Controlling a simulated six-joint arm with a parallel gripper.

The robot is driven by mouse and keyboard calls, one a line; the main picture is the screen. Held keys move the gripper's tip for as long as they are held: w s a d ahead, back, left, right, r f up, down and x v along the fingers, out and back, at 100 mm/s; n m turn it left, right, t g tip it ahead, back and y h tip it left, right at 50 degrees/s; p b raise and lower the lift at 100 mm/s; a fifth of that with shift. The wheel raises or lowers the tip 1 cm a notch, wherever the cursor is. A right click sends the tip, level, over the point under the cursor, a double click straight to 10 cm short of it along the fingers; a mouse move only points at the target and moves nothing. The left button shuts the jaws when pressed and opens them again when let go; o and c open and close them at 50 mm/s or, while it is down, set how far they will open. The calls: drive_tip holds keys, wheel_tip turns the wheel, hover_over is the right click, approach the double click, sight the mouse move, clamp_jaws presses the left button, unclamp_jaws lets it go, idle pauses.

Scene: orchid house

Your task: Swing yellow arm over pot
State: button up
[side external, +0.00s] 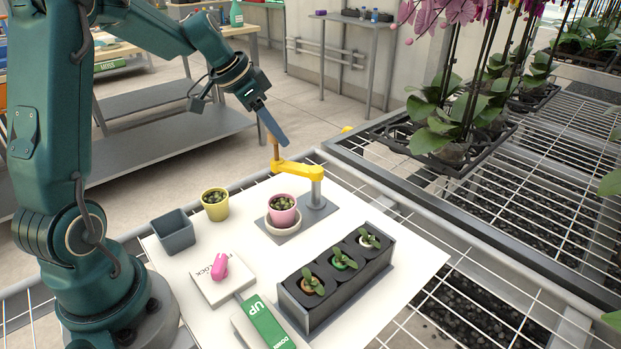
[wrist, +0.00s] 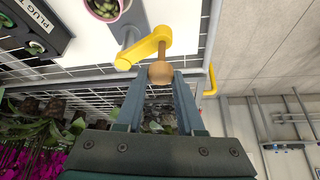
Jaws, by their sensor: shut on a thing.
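The yellow arm (side external: 298,169) is mounted on a short grey post (side external: 316,190) and has an upright wooden handle (side external: 275,150) at its free end. It also shows in the wrist view (wrist: 143,47). My gripper (side external: 282,141) is shut on the handle's round knob (wrist: 160,72), which sits between the fingertips (wrist: 160,76). The pink pot (side external: 283,216) with small green plants stands in a pale saucer (side external: 270,229) on a grey plate. In the wrist view the pot (wrist: 104,10) lies to one side, and the yellow arm is not over it.
A yellow pot (side external: 215,210), a grey square bin (side external: 174,237) and a pink object (side external: 220,266) on a white block (side external: 208,290) stand to the left. A dark planter (side external: 340,283) and a green UP/DOWN switch (side external: 268,326) are in front. Orchids (side external: 455,125) stand on mesh benches at right.

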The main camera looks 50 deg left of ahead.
drive_tip(key=shift+s+d, duration=0.2)
drive_tip(key=shift+s, duration=0.3)
drive_tip(key=shift+s+d, duration=0.85)
drive_tip(key=shift+s, duration=0.15)
drive_tip(key=shift+s+d, duration=0.35)
drive_tip(key=shift+d, duration=0.2)
drive_tip(key=shift+s+d, duration=0.3)
drive_tip(key=shift+d, duration=0.2)
